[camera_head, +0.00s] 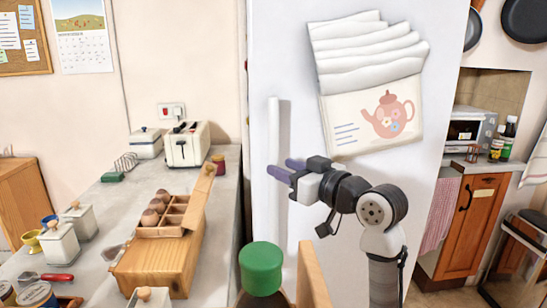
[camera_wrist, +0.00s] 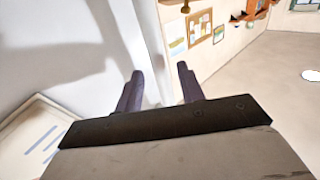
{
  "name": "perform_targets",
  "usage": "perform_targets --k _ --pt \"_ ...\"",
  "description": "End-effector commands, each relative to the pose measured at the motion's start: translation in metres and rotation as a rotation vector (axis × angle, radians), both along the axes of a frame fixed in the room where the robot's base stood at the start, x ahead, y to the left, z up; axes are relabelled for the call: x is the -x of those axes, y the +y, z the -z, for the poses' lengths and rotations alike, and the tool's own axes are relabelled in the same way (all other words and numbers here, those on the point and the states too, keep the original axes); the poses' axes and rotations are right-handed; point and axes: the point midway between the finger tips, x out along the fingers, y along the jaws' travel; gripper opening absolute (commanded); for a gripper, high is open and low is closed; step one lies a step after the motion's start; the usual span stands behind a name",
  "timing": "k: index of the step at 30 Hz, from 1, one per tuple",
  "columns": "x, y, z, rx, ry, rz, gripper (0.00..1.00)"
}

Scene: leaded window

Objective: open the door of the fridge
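The fridge (camera_head: 350,200) is a tall white block in the middle of the head view, and its door looks shut. A long white upright handle (camera_head: 273,140) runs down the left part of the door. My gripper (camera_head: 285,169) is in front of the door, with its dark purple fingertips pointing left close to the handle. In the wrist view, my gripper (camera_wrist: 159,88) has its two fingers apart with a clear gap. Pale upright edges of the fridge pass behind the left finger and the gap. I cannot tell whether either finger touches the handle.
Papers with a teapot picture (camera_head: 375,115) hang on the door. Left is a counter (camera_head: 225,175) with a toaster (camera_head: 187,144), a wooden egg box (camera_head: 160,262) and canisters. A green-lidded jar (camera_head: 261,268) stands in front. The wrist view shows open floor (camera_wrist: 270,85) at right.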

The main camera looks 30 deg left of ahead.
Motion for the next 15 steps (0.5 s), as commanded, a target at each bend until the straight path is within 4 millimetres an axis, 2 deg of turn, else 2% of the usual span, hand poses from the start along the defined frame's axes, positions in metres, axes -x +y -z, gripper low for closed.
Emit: perform_targets --k 3,6,15 --pt "-0.005 0.020 -0.002 0.000 0.002 -0.002 0.39" --pt "-0.008 0.031 -0.001 0.001 0.002 0.000 0.39" --pt "-0.011 0.041 0.001 0.001 0.000 0.001 0.39"
